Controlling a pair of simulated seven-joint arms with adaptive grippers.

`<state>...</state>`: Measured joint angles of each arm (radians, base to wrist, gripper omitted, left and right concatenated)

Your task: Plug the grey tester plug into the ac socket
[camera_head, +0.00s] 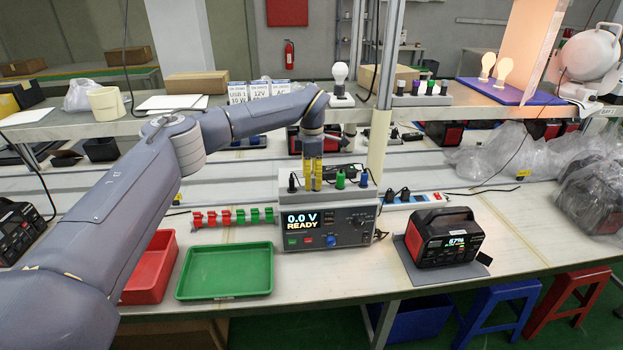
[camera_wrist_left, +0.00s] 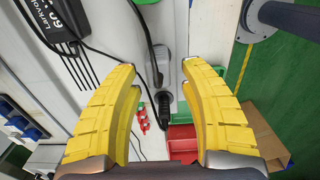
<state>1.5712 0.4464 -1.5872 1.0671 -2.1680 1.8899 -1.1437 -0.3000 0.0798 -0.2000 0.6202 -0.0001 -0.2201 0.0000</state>
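My left gripper (camera_head: 313,178) reaches down over the top of the tester (camera_head: 328,228), whose screen reads 0.0 V READY. In the wrist view its yellow fingers (camera_wrist_left: 165,92) are apart. A dark plug (camera_wrist_left: 164,102) with a cable shows between and beyond them, on a light holder. In the head view a black plug (camera_head: 292,181) stands left of the fingers; a green plug (camera_head: 340,179) and a blue plug (camera_head: 363,178) stand right. I cannot pick out a grey plug; the fingers hide part of the row. The power station (camera_head: 443,237) reads 67%; its ac socket is not distinguishable. My right gripper is out of view.
A green tray (camera_head: 226,271) and red bin (camera_head: 150,268) lie left of the tester. A power strip (camera_head: 412,198) with black plugs sits behind the power station. A shelf with bulbs (camera_head: 340,76) crosses above; a post (camera_head: 381,130) stands close right of the gripper.

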